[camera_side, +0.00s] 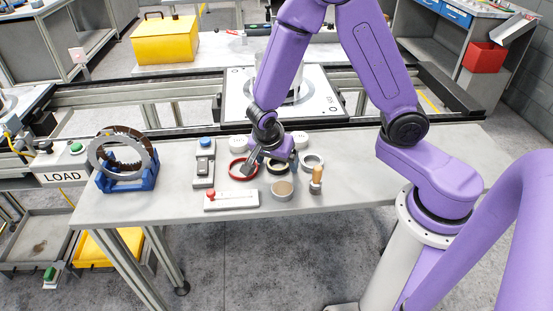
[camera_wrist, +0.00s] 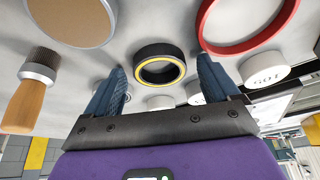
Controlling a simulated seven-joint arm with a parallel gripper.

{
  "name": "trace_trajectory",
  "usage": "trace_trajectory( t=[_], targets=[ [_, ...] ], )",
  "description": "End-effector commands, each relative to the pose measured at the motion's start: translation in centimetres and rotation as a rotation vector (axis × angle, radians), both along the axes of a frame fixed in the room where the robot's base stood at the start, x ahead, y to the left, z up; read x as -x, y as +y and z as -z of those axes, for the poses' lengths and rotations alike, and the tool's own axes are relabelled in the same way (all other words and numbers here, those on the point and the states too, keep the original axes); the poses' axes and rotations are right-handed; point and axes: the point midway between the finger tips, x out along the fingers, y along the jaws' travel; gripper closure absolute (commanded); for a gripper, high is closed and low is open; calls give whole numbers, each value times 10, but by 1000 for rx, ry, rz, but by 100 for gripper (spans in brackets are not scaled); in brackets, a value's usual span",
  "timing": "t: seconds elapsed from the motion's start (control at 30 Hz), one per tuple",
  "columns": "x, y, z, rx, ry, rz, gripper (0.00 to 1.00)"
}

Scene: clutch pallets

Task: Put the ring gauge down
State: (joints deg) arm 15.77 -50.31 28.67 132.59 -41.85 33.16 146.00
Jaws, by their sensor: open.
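A black ring (camera_wrist: 157,48) with a yellow line round its rim, apparently the ring gauge, lies flat on the grey table. In the side view the same black ring (camera_side: 279,173) is partly hidden by my gripper. My gripper (camera_wrist: 164,72) is open, with one blue finger on each side of the black ring in the wrist view. I see gaps between fingers and ring. In the side view my gripper (camera_side: 262,160) is low over the table, between the red ring (camera_side: 232,173) and the black ring.
Close by are a grey ring (camera_side: 321,164), a round tan-topped piece (camera_side: 282,189), a wooden-handled brush (camera_side: 316,180) and white cylinders (camera_wrist: 264,71). A white plate with a red knob (camera_side: 231,200) lies in front. A blue stand (camera_side: 127,183) holds large rings at left.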

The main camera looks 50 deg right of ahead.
Motion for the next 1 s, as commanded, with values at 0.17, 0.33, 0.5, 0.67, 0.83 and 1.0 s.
trace_trajectory(
  t=[0.17,0.33,0.5,0.67,0.83,1.0],
  targets=[
    [0,0,-4,-1,-1,-2,12],
    [1,8,-21,-2,-6,0,12],
    [4,19,-48,-4,-7,-2,12],
    [7,30,-75,-5,-7,-1,12],
    [10,39,-99,-4,-5,-2,12],
    [12,43,-111,-2,-2,0,12]
  ],
)
